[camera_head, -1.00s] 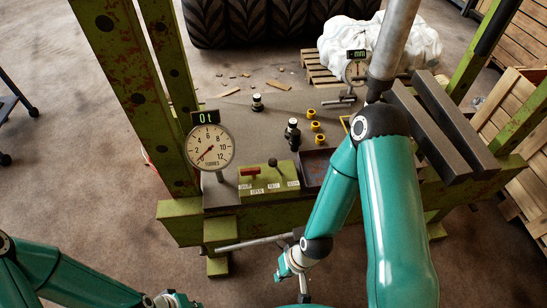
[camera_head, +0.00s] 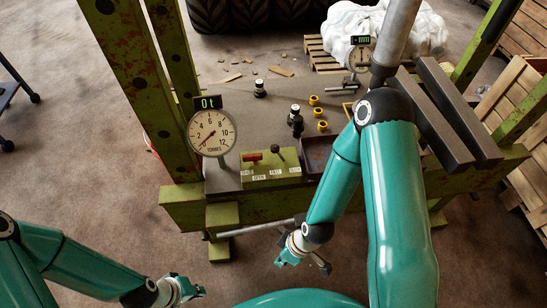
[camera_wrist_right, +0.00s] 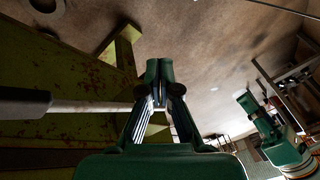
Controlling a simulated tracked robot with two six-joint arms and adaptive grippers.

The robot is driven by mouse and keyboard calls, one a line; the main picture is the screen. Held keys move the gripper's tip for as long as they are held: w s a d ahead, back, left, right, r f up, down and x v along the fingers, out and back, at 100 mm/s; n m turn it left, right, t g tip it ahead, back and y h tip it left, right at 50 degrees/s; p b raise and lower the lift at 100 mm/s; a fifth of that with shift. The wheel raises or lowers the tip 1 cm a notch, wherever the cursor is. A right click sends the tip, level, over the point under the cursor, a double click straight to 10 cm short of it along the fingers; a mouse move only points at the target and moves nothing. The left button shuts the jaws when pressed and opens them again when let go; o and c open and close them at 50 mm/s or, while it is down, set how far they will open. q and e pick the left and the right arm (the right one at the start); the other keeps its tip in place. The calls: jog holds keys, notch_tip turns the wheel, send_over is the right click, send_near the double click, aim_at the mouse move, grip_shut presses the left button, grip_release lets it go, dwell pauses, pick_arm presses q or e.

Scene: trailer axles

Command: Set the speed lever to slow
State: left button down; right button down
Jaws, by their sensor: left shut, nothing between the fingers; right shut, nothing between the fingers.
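The green control box (camera_head: 270,171) stands at the front edge of the press bed, with a red handle (camera_head: 252,157) on its left and a black-knobbed lever (camera_head: 277,151) beside it. The black knob leans left. White labels line the front; they look like open, fast and slow, but are small. My right gripper (camera_head: 283,260) is shut and empty, low in front of the press, apart from the box. Its closed fingers show in the right wrist view (camera_wrist_right: 158,88). My left gripper (camera_head: 198,291) is shut and empty at the bottom, further left.
A metal rod (camera_head: 252,231) sticks out before the press, close to my right gripper; it also crosses the wrist view (camera_wrist_right: 90,107). A round gauge (camera_head: 212,132) stands left of the box. Green posts flank the bed, and dark beams (camera_head: 448,120) lie at right.

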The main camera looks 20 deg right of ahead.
jog(key=w+d+r+n+t+b, duration=0.1)
jog(key=w+n+b, duration=0.2)
jog(key=n, duration=0.3)
jog(key=w+d+r+n+t+b, duration=0.1)
jog(key=w+r+n+t+b, duration=0.1)
jog(key=w+n, duration=0.2)
jog(key=w+d+r+n+t+b, duration=0.1)
jog(key=w+d+n+t+b, duration=0.1)
jog(key=n, duration=0.5)
jog(key=shift+w+r+n+h+b, duration=0.2)
jog(key=shift+w+b, duration=0.2)
jog(key=shift+w, duration=0.2)
jog(key=shift+w+r+n+h+b, duration=0.1)
jog(key=shift+w+r+h+b, duration=0.1)
jog(key=shift+w+b, duration=0.3)
jog(key=w+d+r+n+t+b, duration=0.1)
jog(key=w+r+n+t+b, duration=0.1)
jog(key=b, duration=0.4)
jog(key=w+d+r+n+t+b, duration=0.1)
jog(key=w+r+n+t+b, duration=0.1)
jog(key=r+t+b, duration=0.2)
notch_tip(320, 180, up, 4)
jog(key=b, duration=0.2)
jog(key=shift+w+d+f+t+b, duration=0.25)
jog(key=shift+w+d+t+b, duration=0.05)
jog(key=shift+w, duration=0.05)
